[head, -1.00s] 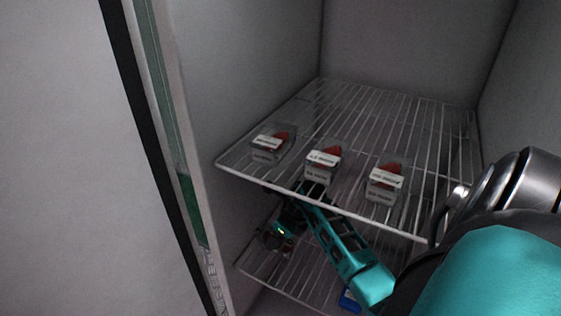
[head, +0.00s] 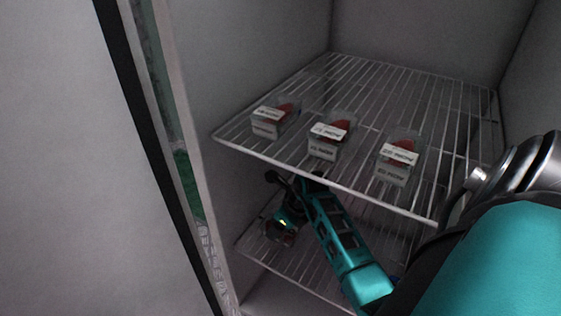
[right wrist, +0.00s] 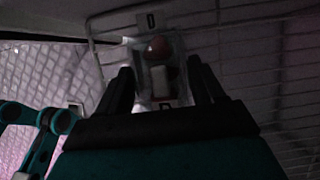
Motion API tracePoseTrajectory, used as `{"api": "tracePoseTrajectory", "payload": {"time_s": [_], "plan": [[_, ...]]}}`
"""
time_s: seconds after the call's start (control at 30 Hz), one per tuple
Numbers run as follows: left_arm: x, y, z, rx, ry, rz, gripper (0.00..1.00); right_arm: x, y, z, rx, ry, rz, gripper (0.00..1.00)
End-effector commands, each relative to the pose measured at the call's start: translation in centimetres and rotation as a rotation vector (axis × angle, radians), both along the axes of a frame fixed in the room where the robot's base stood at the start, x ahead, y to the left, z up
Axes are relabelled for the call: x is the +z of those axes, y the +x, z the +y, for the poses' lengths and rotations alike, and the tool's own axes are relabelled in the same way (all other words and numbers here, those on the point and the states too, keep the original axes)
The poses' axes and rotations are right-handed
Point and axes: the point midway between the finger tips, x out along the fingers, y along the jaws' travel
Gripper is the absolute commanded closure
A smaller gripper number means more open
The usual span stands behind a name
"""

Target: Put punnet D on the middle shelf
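Punnet D (right wrist: 160,82), a clear box with red fruit and a white label, sits between the two fingers of my right gripper (right wrist: 159,66) in the right wrist view. The fingers lie close along both its sides and appear shut on it. A tag with the letter D shows at its far end. In the head view a teal arm of mine reaches in below the upper wire shelf (head: 350,182), above a lower wire shelf (head: 290,278). My left gripper is not identifiable in either view.
Three labelled punnets stand along the front of the upper shelf: left (head: 268,122), middle (head: 327,139) and right (head: 396,160). The shelf behind them is clear. Cabinet side wall (head: 240,70) and door-side edge (head: 178,130) bound the left.

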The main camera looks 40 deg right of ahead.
Motion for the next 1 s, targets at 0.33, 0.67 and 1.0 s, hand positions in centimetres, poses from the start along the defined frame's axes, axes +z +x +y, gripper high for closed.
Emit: {"api": "tracePoseTrajectory", "payload": {"time_s": [0.33, 0.67, 1.0], "plan": [[-0.1, 0.0, 0.0, -0.001, 0.002, 0.002, 0.57, 0.0, 0.0, 0.0, 0.000, 0.001, 0.000, 0.12], [1.1, 0.0, 0.2, 0.002, 0.006, 0.000, 0.57, 3.1, -1.0, -0.3, 0.001, -0.003, 0.001, 0.12], [2.0, -0.2, 0.6, 0.004, 0.016, -0.002, 0.57, 7.1, -2.7, -0.7, 0.001, 0.000, 0.001, 0.12]]}}
